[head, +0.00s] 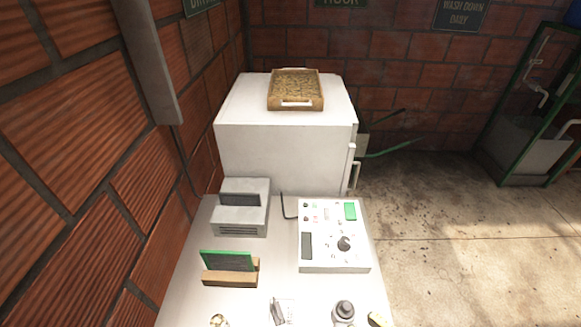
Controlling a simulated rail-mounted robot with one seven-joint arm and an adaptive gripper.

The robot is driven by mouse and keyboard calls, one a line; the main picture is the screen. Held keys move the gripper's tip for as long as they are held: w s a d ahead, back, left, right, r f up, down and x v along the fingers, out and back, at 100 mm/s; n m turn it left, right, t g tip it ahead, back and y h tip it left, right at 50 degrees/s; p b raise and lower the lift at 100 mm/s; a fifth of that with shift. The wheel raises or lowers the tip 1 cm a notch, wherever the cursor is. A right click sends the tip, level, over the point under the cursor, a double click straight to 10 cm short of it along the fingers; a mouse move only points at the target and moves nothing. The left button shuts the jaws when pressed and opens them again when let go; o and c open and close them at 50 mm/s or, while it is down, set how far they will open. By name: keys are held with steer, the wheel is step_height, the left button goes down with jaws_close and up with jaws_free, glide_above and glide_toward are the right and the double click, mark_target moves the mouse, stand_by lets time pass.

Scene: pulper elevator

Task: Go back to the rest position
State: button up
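My gripper and arm do not show in the head view, so I cannot see whether the gripper is open, shut or holding anything. The task names no object. In front of me is a white bench (188,285) with equipment on it. A white control panel box (335,236) with a green display, a dark display, small buttons and a black knob sits on its right side. A grey device (243,208) with a dark slot stands on its back left.
A wooden tray (272,99) of grainy material rests on a white cabinet (285,160) behind the bench. A green card in a wooden holder (231,278) and small items stand nearer. Brick walls close the left and back. Floor (450,245) at right is clear before a green-framed stand (490,130).

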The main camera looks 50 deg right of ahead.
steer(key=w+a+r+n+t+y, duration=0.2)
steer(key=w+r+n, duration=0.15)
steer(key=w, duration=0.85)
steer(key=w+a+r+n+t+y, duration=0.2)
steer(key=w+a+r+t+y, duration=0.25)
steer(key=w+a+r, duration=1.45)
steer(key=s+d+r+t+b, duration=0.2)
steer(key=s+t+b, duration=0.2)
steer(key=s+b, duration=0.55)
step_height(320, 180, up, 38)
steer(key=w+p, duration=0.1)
steer(key=p, duration=3.5)
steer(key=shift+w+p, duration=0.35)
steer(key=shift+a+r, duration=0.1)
